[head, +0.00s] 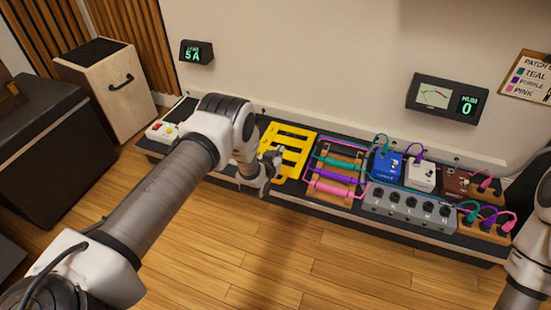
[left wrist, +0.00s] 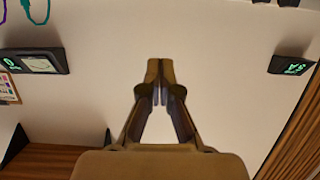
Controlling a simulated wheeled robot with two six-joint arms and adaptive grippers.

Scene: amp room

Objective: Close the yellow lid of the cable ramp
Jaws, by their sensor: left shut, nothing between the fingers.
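The yellow slotted lid (head: 298,140) is beside the wooden cable ramp (head: 351,158), at its left. It does not cover the ramp; teal, purple and pink cables (head: 335,179) show in the ramp's channels. The lid's exact tilt is hard to tell. My left gripper (head: 274,162) is in front of the lid's left part and hides some of it; I cannot tell whether they touch. In the left wrist view the left gripper (left wrist: 160,85) is shut and empty, with the wall behind it. My right gripper is out of view; only part of that arm shows at the right edge.
Right of the ramp stand a blue pedal (head: 386,166), a white pedal (head: 421,177) and a grey switch box (head: 410,207) with looping cables. The wooden floor in front is clear.

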